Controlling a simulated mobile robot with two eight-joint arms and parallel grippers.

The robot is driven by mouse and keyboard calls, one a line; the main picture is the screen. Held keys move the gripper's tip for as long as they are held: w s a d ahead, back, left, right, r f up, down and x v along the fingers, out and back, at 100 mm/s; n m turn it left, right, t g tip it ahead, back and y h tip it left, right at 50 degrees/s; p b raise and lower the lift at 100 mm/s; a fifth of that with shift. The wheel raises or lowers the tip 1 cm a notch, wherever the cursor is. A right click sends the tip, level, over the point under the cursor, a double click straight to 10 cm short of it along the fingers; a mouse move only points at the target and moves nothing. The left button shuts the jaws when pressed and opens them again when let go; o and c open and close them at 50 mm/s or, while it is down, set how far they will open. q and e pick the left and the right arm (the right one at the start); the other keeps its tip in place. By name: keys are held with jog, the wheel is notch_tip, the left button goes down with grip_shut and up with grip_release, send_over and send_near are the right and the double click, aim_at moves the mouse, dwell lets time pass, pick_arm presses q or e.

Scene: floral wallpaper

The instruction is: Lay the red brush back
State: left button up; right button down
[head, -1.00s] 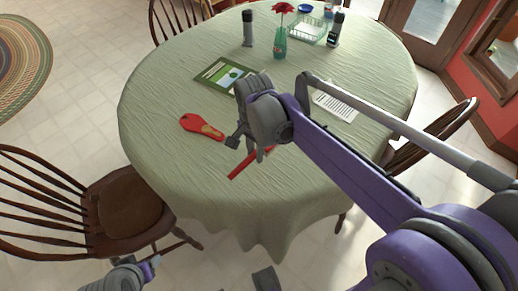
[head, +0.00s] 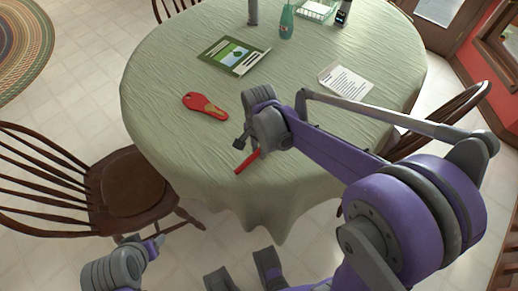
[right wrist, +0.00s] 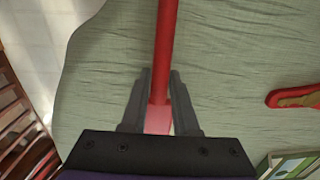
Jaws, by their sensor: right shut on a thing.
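The red brush (head: 246,162) shows as a thin red stick in the head view. My right gripper (head: 243,146) is shut on it over the near part of the table. In the right wrist view the red stick (right wrist: 167,40) runs from between the fingers of the right gripper (right wrist: 160,74) towards the top edge. Its far end is out of that picture, and I cannot tell whether it touches the cloth. Part of my left arm shows at the bottom left of the head view, with its gripper (head: 156,244) too unclear to read.
The round table (head: 170,140) has a green cloth. A red spoon-shaped piece (head: 204,107) lies left of the gripper. A green picture card (head: 234,55), a printed sheet (head: 346,81) and a bottle (head: 287,22) are farther back. A wooden chair (head: 130,185) stands at the left.

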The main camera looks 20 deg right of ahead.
jog(key=shift+f, duration=0.1)
jog(key=c, duration=1.1)
grip_release()
jog(key=shift+f, duration=0.1)
jog(key=o, duration=0.4)
